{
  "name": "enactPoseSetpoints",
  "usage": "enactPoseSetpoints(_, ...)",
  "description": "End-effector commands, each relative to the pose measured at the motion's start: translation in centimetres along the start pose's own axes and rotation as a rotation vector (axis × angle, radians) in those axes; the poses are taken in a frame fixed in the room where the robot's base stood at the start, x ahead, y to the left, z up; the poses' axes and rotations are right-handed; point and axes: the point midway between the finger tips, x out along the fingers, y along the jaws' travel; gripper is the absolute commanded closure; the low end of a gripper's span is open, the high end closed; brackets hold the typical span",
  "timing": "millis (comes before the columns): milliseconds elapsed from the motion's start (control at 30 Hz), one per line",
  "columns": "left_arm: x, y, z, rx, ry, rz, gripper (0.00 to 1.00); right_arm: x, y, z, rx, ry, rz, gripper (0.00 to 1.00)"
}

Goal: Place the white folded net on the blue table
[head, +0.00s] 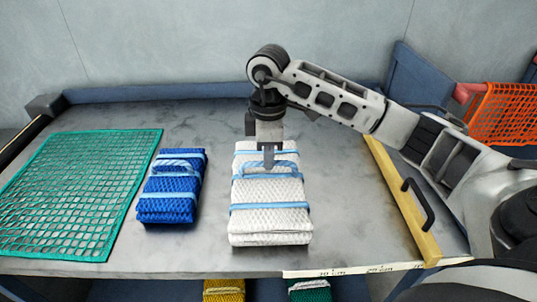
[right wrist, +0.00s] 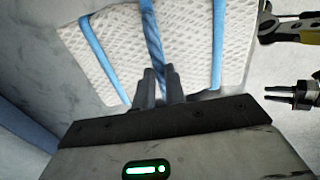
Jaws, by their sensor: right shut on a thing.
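The white folded net (head: 270,222), bound with light-blue straps, is on the grey-topped table (head: 330,130) with a blue back edge, right of the middle. I cannot tell whether it touches the top or is slightly raised. My right gripper (head: 268,165) points down over its far half, shut on its blue strap handle. In the right wrist view the fingers (right wrist: 160,80) close on the twisted blue strap, with the white mesh (right wrist: 195,35) behind them.
A blue folded net (head: 170,188) lies just left of the white one. A green net (head: 75,195) is spread flat at far left. A yellow rail with a black handle (head: 415,205) borders the right side. An orange net (head: 505,112) hangs beyond.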

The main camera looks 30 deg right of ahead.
Motion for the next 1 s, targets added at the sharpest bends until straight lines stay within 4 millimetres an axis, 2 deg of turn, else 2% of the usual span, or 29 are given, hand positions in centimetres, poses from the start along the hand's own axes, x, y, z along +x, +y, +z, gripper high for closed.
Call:
enactPoseSetpoints(33, 0.1, 0.0, 0.1, 0.001, 0.000, 0.000, 0.64, 0.1, 0.1, 0.0, 0.000, 0.003, 0.003, 1.00)
enactPoseSetpoints(67, 0.1, 0.0, 0.1, 0.001, 0.000, 0.000, 0.64, 0.2, 0.0, 0.0, 0.000, -0.001, 0.000, 0.80)
enactPoseSetpoints(100, 0.0, 0.0, 0.1, 0.001, 0.001, 0.000, 0.64, 0.2, 0.0, 0.0, 0.000, -0.001, -0.001, 0.68)
enactPoseSetpoints(133, 0.0, 0.0, 0.0, 0.001, 0.001, 0.000, 0.64, 0.2, 0.0, 0.0, 0.000, -0.001, -0.001, 0.66)
enactPoseSetpoints(367, 0.1, 0.0, 0.0, 0.002, 0.004, 0.000, 0.64, 0.1, 0.0, 0.0, 0.000, -0.001, -0.001, 0.66)
enactPoseSetpoints(533, 0.2, -0.1, -0.3, 0.003, 0.010, -0.001, 0.64, -0.9, 0.0, 0.0, 0.000, 0.001, 0.001, 0.66)
enactPoseSetpoints(767, 0.5, -0.1, -0.1, 0.003, 0.011, -0.001, 0.64, -5.5, 0.1, -0.1, -0.002, 0.004, 0.004, 0.66)
enactPoseSetpoints(900, 0.0, -0.1, -0.7, 0.003, 0.009, -0.001, 0.64, -8.8, 0.1, 0.0, 0.001, 0.001, 0.005, 0.66)
enactPoseSetpoints(1000, -0.2, -0.1, -1.0, 0.004, 0.012, -0.002, 0.64, -10.4, 0.1, 0.1, 0.002, -0.001, 0.004, 0.66)
